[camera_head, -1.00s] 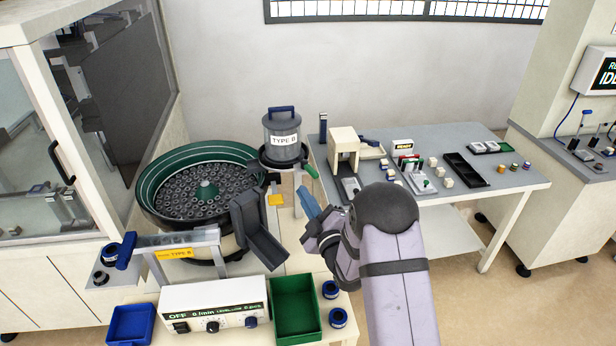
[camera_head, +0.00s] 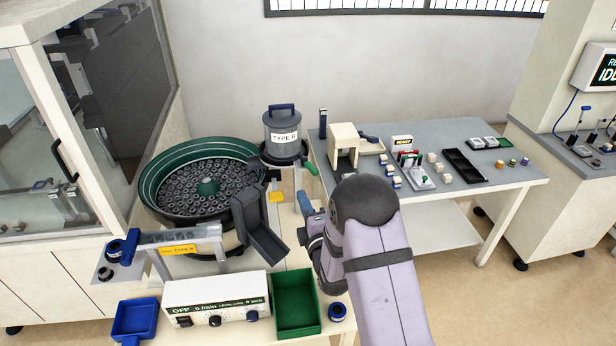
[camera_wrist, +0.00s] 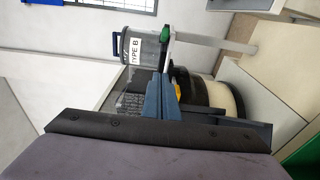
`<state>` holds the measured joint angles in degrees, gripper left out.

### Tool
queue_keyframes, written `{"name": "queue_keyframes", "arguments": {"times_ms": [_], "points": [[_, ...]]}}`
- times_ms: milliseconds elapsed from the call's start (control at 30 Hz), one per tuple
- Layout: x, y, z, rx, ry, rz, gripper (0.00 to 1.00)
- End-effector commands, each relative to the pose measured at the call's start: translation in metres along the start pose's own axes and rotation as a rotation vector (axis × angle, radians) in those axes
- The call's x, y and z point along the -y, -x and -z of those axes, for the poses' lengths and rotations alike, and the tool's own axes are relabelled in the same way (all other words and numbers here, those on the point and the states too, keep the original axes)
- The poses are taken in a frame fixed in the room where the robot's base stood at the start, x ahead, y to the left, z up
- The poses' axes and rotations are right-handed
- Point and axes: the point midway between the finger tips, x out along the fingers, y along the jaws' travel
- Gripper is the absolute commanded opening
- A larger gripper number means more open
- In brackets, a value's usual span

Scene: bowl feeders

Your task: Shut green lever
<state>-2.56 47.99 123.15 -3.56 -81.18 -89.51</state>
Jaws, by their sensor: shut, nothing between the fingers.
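The green lever (camera_head: 311,168) is a short green handle at the right side of the TYPE B hopper (camera_head: 283,135), beside its pale post. In the wrist view the green lever (camera_wrist: 165,34) stands clear ahead of the fingertips, next to the hopper (camera_wrist: 140,50). My gripper (camera_head: 304,200) has blue fingers and is below the lever in the head view, apart from it. In the wrist view my gripper (camera_wrist: 161,97) is shut and empty. My arm hides part of the bench to its right.
The green bowl feeder (camera_head: 150,190) full of dark parts is left of the hopper. A dark chute (camera_head: 262,235) stands close left of my gripper. A control box (camera_head: 217,290) and green bin (camera_head: 297,322) are in front. A grey table (camera_head: 510,183) with small items is at right.

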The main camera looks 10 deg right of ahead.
Motion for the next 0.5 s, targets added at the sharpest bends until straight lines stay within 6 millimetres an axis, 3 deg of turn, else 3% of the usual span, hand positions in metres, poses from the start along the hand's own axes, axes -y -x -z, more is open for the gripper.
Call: {"name": "queue_keyframes", "arguments": {"times_ms": [500], "points": [[-0.002, -0.072, 0.000, 0.000, -0.001, 0.000, 0.00]]}}
